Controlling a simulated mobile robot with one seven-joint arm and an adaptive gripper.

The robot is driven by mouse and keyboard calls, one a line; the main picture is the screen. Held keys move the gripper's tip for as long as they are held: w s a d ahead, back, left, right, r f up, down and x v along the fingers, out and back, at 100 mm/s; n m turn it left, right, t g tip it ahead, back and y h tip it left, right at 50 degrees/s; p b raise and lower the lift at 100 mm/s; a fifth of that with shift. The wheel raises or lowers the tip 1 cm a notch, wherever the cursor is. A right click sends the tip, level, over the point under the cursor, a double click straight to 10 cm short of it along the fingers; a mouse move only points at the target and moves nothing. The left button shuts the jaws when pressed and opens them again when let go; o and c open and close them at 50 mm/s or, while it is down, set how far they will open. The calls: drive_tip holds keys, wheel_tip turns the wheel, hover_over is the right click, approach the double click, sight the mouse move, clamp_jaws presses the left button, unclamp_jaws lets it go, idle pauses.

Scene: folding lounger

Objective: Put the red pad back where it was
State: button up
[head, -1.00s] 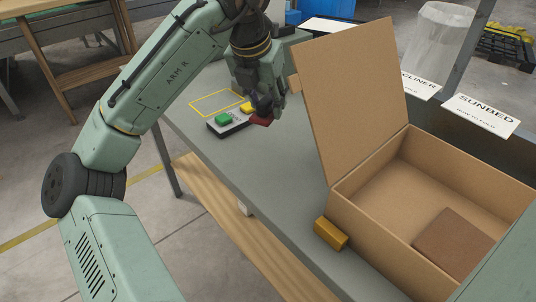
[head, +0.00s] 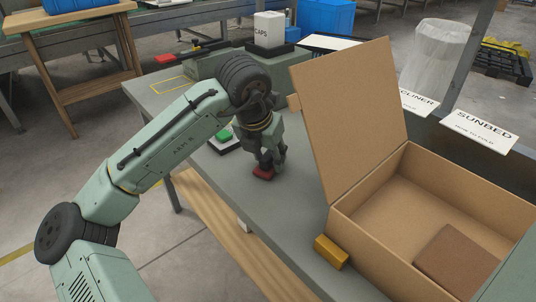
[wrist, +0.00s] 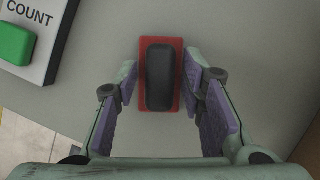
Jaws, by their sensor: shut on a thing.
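The red pad (head: 263,173) is a small red block with a dark grip on top. My gripper (head: 268,158) is over it, low at the grey table, right of the button box. In the wrist view the pad (wrist: 142,75) sits between the two fingers of my gripper (wrist: 162,75), which is shut on its dark grip. I cannot tell whether the pad touches the table. A yellow outlined rectangle (head: 172,86) is marked on the table's far left end and looks empty.
A button box with a green button (wrist: 12,44), marked COUNT, is close to the left of the pad. An open cardboard box (head: 372,225) and a yellow block (head: 331,252) stand to the right. A CAPS container (head: 268,30) stands at the back.

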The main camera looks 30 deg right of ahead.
drive_tip(key=shift+f, duration=0.15)
drive_tip(key=o, duration=1)
drive_tip(key=v, duration=1.2)
drive_tip(key=shift+r, duration=0.2)
